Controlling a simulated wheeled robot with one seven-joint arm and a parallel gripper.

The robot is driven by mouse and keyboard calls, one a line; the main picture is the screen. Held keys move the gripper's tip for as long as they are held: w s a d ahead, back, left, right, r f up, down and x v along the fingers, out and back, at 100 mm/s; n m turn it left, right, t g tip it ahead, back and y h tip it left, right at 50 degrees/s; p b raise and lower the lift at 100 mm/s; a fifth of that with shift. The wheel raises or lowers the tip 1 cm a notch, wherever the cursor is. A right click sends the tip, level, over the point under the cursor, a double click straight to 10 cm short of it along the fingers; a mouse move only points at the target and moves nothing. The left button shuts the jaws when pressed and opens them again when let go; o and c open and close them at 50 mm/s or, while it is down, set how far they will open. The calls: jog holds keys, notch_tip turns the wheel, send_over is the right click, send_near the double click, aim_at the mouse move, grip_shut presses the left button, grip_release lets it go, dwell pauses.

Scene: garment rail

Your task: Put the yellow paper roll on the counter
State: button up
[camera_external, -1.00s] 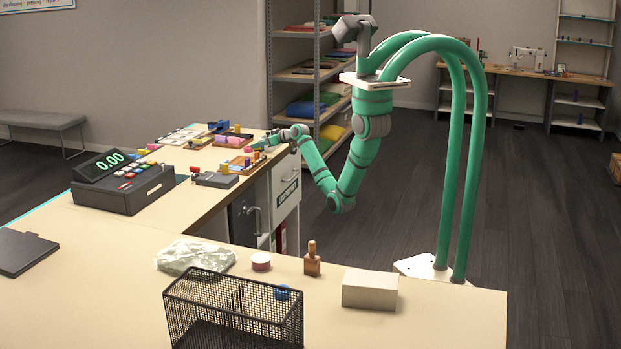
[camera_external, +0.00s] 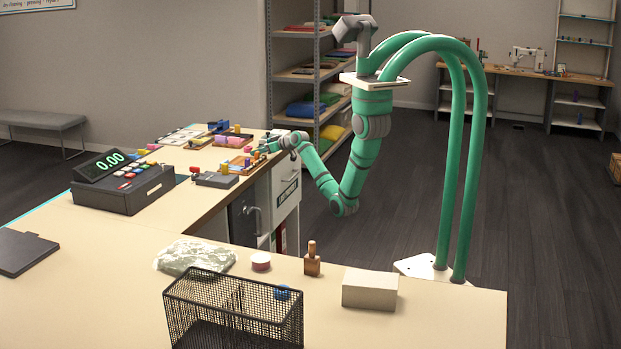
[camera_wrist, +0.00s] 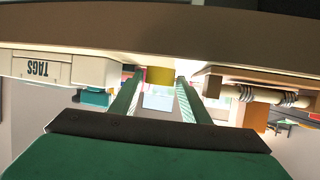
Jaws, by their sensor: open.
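A yellow block-like shape, likely the yellow paper roll (camera_wrist: 160,75), shows in the wrist view between and beyond my fingertips. My gripper (camera_wrist: 160,86) is open, with one green finger on each side of that shape; I cannot tell whether they touch it. In the external view my gripper (camera_external: 264,149) is low over the far right part of the counter (camera_external: 110,240), by a brown tray (camera_external: 236,168) with small coloured items. Which of these is the yellow roll is too small to tell there.
A box marked TAGS (camera_wrist: 40,68) shows upside down at the wrist view's left. A card reader (camera_external: 216,180) and cash register (camera_external: 123,186) stand on the counter. Nearer are a mesh basket (camera_external: 235,310), a wooden stamp (camera_external: 312,262) and a pale box (camera_external: 369,289).

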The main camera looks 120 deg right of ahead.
jog(key=v, duration=1.2)
jog(key=shift+r, duration=0.1)
